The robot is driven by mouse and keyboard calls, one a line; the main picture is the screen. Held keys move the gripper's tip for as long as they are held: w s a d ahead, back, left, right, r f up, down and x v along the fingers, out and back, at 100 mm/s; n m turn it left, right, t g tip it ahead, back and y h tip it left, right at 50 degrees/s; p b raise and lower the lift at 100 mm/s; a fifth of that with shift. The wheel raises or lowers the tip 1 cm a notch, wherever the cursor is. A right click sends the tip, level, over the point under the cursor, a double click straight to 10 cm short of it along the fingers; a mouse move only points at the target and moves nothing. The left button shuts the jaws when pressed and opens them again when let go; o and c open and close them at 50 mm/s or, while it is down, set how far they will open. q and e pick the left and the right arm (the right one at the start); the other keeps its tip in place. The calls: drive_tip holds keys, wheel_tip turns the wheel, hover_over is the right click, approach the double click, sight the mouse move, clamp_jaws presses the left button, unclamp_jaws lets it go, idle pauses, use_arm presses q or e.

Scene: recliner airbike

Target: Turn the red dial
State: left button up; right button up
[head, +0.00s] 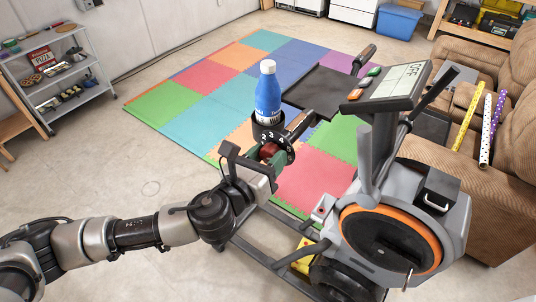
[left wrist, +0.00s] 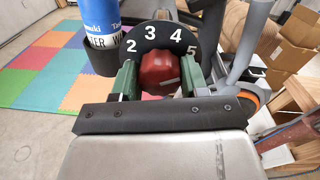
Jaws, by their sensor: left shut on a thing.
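The red dial (left wrist: 160,69) sits in front of a black plate with white numbers (left wrist: 152,36), where 2, 3, 4 and 5 can be read. My left gripper (left wrist: 158,75) is shut on the dial, with one green finger on each side of it. A pale mark on the dial points toward the right. In the head view the dial (head: 268,151) shows small between the fingers of my left gripper (head: 266,156), below the blue bottle. My right gripper is not in view.
A blue bottle (head: 268,92) stands in a black holder (head: 268,127) just above the dial. The grey exercise bike (head: 415,205) with its console stands close on the right. A brown recliner (head: 500,130) is behind it. Colored floor mats (head: 190,110) lie beyond.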

use_arm(q)
drive_tip(key=shift+f, duration=0.2)
drive_tip(key=o, duration=0.9)
drive_tip(key=shift+r, duration=0.1)
drive_tip(key=shift+o, duration=0.2)
drive_tip(key=b+v, duration=0.4)
drive_tip(key=v, duration=0.7)
drive_tip(key=shift+w, duration=0.1)
